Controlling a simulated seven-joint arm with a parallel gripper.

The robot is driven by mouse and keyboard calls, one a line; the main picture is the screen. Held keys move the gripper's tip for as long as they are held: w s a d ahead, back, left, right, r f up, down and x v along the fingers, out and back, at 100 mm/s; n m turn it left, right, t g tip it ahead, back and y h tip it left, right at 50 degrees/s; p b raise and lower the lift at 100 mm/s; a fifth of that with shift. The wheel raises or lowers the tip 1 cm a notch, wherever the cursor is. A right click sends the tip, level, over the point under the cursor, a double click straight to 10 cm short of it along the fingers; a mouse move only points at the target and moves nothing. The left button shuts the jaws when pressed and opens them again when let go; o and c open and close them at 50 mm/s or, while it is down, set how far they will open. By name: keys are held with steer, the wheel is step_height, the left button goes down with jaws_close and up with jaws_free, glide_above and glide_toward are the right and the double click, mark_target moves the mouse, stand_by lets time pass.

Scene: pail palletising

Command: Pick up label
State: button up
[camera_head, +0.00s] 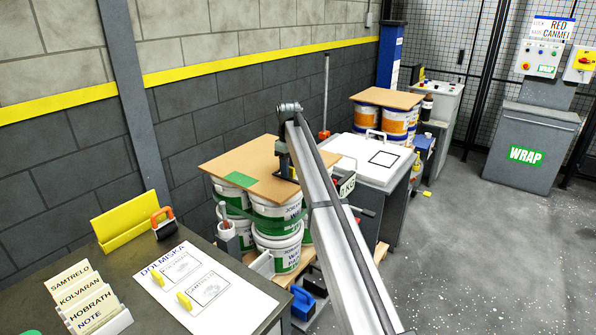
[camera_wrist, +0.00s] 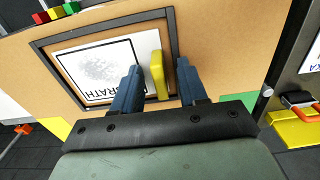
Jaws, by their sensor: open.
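In the wrist view a white label (camera_wrist: 95,68) with a black outline, a grey smudge and partly hidden text ending in "RATH" lies inside a dark frame (camera_wrist: 43,63) on a brown board. Its upright yellow tab (camera_wrist: 158,72) stands between the two blue fingers of my gripper (camera_wrist: 159,70). The fingers are open, with a small gap visible on each side of the tab. In the head view my gripper is over the brown board (camera_head: 222,163) on the stacked pails, largely hidden by my arm. Two more labels (camera_head: 181,268) (camera_head: 210,290) with yellow tabs lie on the DOLMISKA sheet (camera_head: 245,305).
The dark table (camera_head: 60,262) at lower left carries a card rack (camera_head: 112,322), a yellow holder (camera_head: 125,232) and an orange-handled tool (camera_head: 163,222). White-topped cabinet (camera_head: 365,165) and orange-banded pails (camera_head: 395,122) stand beyond. Floor at right is open, before the WRAP cabinet (camera_head: 527,150).

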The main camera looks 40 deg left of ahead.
steer(key=shift+c, duration=0.2)
jaws_close()
steer(key=shift+r, duration=0.15)
